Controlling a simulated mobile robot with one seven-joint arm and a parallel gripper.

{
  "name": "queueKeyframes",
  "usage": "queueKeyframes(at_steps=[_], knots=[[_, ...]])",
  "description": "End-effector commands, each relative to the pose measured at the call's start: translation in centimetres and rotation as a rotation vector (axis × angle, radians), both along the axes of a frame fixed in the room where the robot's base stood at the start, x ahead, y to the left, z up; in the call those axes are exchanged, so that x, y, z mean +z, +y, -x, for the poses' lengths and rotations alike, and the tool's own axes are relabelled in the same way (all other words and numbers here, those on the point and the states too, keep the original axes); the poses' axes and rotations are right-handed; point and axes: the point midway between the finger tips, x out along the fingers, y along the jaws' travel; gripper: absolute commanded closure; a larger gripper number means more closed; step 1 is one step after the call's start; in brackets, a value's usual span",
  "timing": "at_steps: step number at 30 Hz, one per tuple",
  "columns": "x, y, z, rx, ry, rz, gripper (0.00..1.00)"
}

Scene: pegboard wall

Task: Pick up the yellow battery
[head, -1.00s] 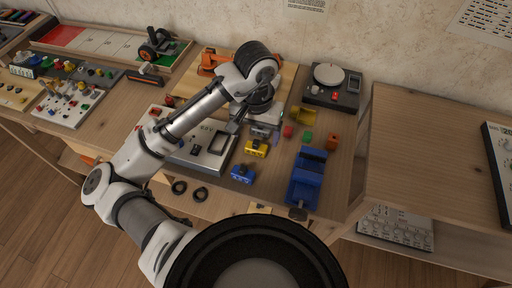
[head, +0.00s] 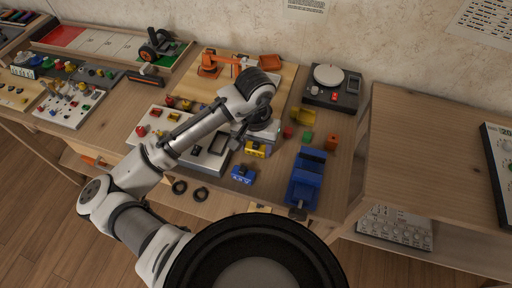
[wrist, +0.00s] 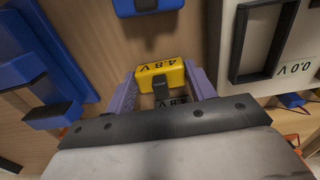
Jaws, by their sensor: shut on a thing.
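The yellow battery (wrist: 160,76) shows in the wrist view between the two purple fingers of my gripper (wrist: 161,92), marked 4.8 V, with a dark piece on its near side. My gripper is shut on it. In the head view the yellow battery (head: 256,149) is on the wooden bench, partly hidden by my wrist. I cannot tell whether it touches the bench. Behind it in the wrist view, part of another 4.8 V label shows close to my gripper's body.
A blue battery (head: 243,174) lies just in front of the yellow one. A blue vise-like holder (head: 304,177) stands to the right, with green (head: 307,136) and orange (head: 331,141) blocks behind it. A panel with a meter (head: 215,146) is at the left.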

Motion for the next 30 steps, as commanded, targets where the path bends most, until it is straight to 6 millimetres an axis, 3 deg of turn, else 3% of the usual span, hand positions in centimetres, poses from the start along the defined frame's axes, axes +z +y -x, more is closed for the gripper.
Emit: queueKeyframes(at_steps=[3, 11, 17, 20, 30], knots=[[0.0, 0.0, 0.0, 0.0, 0.0, 0.0, 0.71], [0.2, 0.0, 0.0, 0.0, -0.001, 0.0, 0.71], [1.9, 0.0, 0.0, 0.0, -0.002, 0.001, 0.71], [3.9, -0.1, -0.1, -0.002, -0.004, 0.0, 0.71], [14.1, 0.0, -0.1, -0.001, -0.006, -0.005, 0.71]])
